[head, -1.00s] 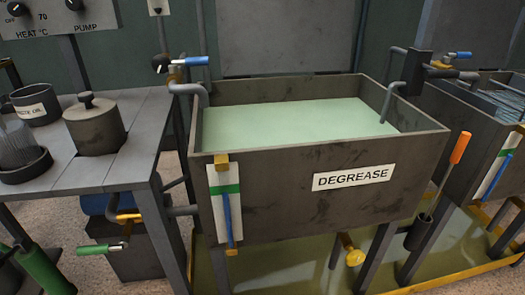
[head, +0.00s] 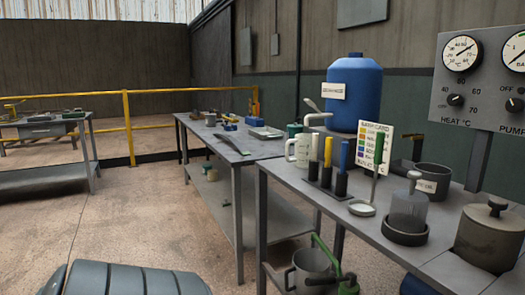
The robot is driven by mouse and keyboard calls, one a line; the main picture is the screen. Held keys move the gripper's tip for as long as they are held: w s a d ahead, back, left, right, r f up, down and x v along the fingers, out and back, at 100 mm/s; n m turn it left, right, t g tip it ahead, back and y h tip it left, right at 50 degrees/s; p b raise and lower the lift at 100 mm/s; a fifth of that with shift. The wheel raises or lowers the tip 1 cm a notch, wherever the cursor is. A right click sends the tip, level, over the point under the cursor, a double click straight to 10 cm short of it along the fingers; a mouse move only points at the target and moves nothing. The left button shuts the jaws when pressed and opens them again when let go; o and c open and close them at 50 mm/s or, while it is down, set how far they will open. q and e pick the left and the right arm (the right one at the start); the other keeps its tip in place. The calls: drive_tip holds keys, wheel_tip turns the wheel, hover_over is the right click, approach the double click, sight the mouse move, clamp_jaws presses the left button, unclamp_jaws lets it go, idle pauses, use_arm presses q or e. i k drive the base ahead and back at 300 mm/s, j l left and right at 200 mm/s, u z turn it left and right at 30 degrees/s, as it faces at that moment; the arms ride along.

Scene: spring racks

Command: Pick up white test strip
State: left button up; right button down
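I cannot make out a white test strip in the head view. A bench (head: 425,262) at the right carries a colour chart card (head: 374,148) with rows of coloured squares. In front of the card a thin green-topped stick (head: 377,176) stands near a small white dish (head: 362,208). A white mug (head: 299,151) stands behind the rack. Neither of my grippers is in view.
A blue drum (head: 355,92), a clear vessel in a dark dish (head: 405,236) and a lidded pot (head: 488,238) crowd the right bench. A second table (head: 215,150) stands behind. A yellow rail (head: 128,112) crosses the back. Open floor (head: 140,215) lies at the left.

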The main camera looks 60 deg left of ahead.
sight(315, 142)
drive_tip(key=u, duration=1.6)
drive_tip(key=j, duration=0.55)
drive_tip(key=i+j+z, duration=0.1)
drive_tip(key=j, duration=0.45)
drive_tip(key=j+z, duration=0.1)
drive_tip(key=z, duration=1.35)
drive_tip(key=i+j+z, duration=0.1)
drive_tip(key=j+z, duration=0.3)
drive_tip(key=j, duration=0.65)
